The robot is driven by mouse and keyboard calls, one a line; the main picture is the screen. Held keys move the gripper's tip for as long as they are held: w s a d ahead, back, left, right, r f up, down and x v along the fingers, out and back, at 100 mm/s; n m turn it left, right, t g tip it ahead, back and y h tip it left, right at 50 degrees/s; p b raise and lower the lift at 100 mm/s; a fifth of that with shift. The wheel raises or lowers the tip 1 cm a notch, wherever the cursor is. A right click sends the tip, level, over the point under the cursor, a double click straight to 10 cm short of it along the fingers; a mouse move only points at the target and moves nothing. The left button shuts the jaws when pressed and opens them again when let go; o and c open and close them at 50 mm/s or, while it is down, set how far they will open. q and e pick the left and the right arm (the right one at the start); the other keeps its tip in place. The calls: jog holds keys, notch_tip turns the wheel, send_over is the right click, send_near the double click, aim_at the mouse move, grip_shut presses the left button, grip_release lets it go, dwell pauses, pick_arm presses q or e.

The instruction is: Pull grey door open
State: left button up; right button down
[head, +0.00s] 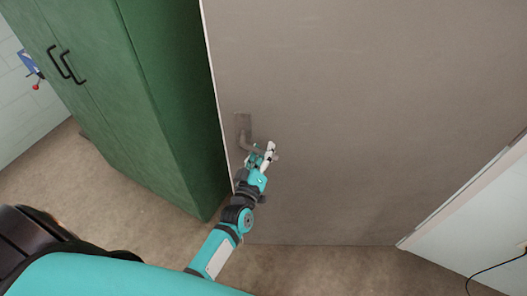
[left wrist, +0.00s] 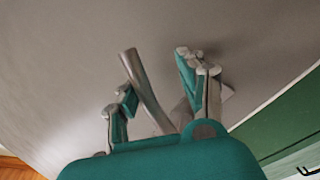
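The grey door (head: 370,110) fills the middle and right of the head view, and its grey surface also fills much of the left wrist view (left wrist: 70,60). Its lever handle (head: 243,128) sits near the door's left edge. My left gripper (head: 268,152) is at the handle's lower right, in front of the door. In the left wrist view the handle's bar (left wrist: 146,88) runs between the parted fingers of my left gripper (left wrist: 158,88). The fingers look open around the bar, and I cannot tell whether they touch it. My right gripper is not in view.
A tall green cabinet (head: 100,75) with two black pulls stands close to the door's left edge. A white wall (head: 480,215) with a black cable (head: 490,268) is at the lower right. Bare floor (head: 320,272) lies below the door.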

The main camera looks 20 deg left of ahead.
pick_arm(q)
jog(key=shift+s+f, duration=0.15)
jog(key=s+d, duration=0.1)
jog(key=s, duration=1)
jog(key=shift+s+f, duration=0.2)
jog(key=shift+s, duration=0.1)
